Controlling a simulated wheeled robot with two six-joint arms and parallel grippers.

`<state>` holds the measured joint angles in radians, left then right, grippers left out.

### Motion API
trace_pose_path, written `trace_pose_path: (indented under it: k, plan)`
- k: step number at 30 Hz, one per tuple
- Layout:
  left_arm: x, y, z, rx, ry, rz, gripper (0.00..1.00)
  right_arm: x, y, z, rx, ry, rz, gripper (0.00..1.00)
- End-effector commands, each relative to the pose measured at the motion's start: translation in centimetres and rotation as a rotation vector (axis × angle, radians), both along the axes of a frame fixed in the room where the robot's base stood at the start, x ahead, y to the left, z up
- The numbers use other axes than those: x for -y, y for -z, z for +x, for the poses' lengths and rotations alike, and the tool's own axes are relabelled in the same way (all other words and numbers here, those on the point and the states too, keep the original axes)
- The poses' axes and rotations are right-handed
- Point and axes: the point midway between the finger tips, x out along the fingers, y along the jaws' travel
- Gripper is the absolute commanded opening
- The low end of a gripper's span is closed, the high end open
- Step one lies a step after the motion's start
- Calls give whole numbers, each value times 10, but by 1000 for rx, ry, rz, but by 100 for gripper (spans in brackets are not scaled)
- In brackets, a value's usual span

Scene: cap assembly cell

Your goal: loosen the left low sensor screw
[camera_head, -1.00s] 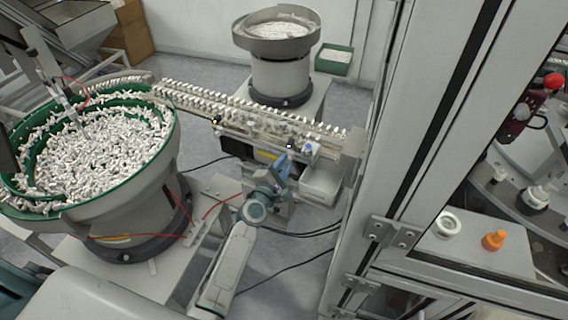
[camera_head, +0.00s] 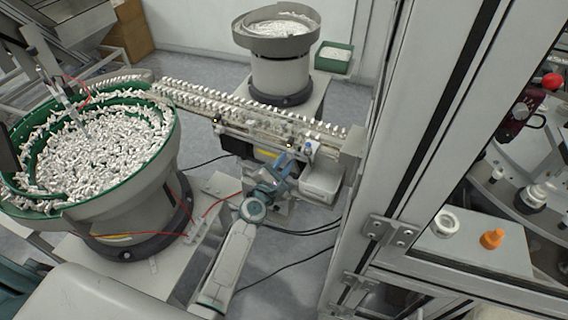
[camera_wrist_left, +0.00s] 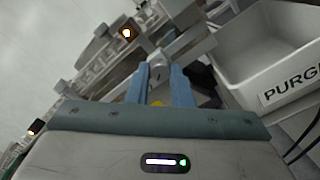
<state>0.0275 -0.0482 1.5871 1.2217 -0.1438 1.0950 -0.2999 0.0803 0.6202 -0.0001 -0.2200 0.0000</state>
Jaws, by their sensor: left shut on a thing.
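My left gripper (camera_head: 285,162) reaches up to the front side of the feed rail in the head view. In the left wrist view its two blue fingers (camera_wrist_left: 160,72) are closed on a small grey screw head (camera_wrist_left: 158,62), which I take to be the low sensor screw. The fingertips hide most of it. My right gripper does not show.
A grey bin marked PURGE (camera_wrist_left: 262,50) stands close right of the fingers; the head view shows it too (camera_head: 320,184). The rail (camera_head: 240,108) carries rows of white caps. The big bowl feeder (camera_head: 130,205) stands left, a metal frame post (camera_head: 415,130) right.

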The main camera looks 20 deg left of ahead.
Motion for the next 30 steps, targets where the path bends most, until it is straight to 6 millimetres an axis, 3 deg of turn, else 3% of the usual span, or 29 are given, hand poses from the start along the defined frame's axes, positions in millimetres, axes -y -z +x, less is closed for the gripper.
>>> trace_pose_path:
  k: [1,3,4,15,30]
  plan:
    - [0,4,-1,-6,1,1,26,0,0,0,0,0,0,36]
    - [0,3,-1,-6,1,1,39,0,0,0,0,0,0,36]
    - [0,3,-1,-5,1,1,42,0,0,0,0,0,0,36]
    - [-1,2,-7,-2,1,0,42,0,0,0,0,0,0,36]
    - [-13,4,-93,-3,1,1,42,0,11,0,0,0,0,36]
